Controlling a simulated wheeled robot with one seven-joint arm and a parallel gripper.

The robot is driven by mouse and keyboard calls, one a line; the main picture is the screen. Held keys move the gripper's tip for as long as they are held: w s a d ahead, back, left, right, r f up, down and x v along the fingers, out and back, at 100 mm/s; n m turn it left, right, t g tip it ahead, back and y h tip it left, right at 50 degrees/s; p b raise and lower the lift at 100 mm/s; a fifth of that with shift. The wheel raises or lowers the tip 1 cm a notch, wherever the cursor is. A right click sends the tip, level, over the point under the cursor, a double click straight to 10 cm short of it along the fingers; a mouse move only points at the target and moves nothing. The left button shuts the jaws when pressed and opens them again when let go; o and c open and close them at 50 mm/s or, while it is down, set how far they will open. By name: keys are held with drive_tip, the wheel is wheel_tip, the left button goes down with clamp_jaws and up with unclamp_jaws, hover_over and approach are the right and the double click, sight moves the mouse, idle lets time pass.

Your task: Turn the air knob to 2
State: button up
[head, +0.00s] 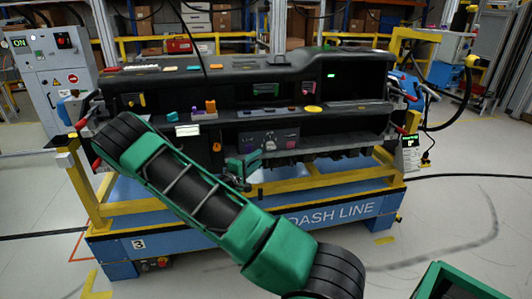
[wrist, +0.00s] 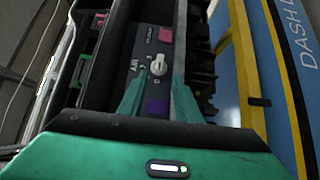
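The air knob (wrist: 158,66) is a small pale knob on a dark control panel (wrist: 148,48), between a pink patch and a purple patch. The panel's lettering beside the knob is too small to read surely, so I cannot tell which number it points at. In the wrist view my gripper (wrist: 160,82) is open, with one green finger on each side below the knob. Nothing is held, and the fingers seem short of the knob. In the head view my gripper (head: 243,168) is in front of the dashboard, just left of and below the panel (head: 270,140).
The dark dashboard (head: 240,85) rests on a yellow and blue stand (head: 240,215). Small coloured parts (head: 208,107) lie on its ledge. A yellow rail runs below the panel. A green bin (head: 455,283) stands at the lower right. The floor to the right is mostly clear.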

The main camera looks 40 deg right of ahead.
sight(269, 149)
drive_tip(key=x, duration=0.8)
drive_tip(key=shift+d, duration=0.4)
clamp_jaws()
